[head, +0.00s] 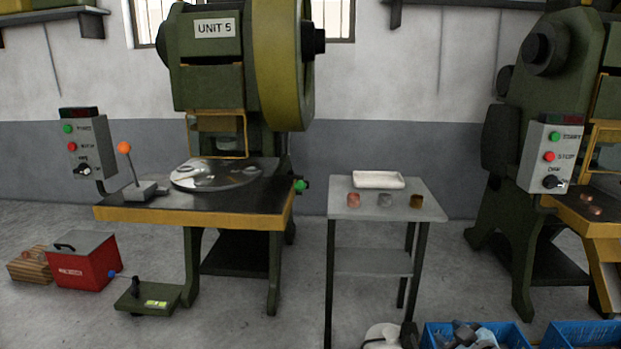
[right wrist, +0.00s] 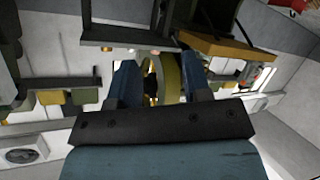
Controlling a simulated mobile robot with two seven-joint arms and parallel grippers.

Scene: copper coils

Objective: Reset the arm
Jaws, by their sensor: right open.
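My right gripper (right wrist: 160,82) shows in the right wrist view with its two blue fingers spread apart and nothing between them. In the head view only a white rounded piece with a dark part shows at the bottom edge, probably of my right arm; its fingers cannot be made out there. My left gripper is in neither view. Three small coils stand in a row on a grey side table (head: 430,212): a copper-coloured one (head: 353,200), a greyish one (head: 385,200) and a brownish one (head: 416,201). A white tray (head: 378,180) lies behind them.
A green press marked UNIT 5 (head: 212,85) has a yellow-edged bench with an orange-knobbed lever (head: 124,148). A second press (head: 570,70) stands at right. Blue crates (head: 430,338) are at bottom right, a red toolbox (head: 84,265) at left.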

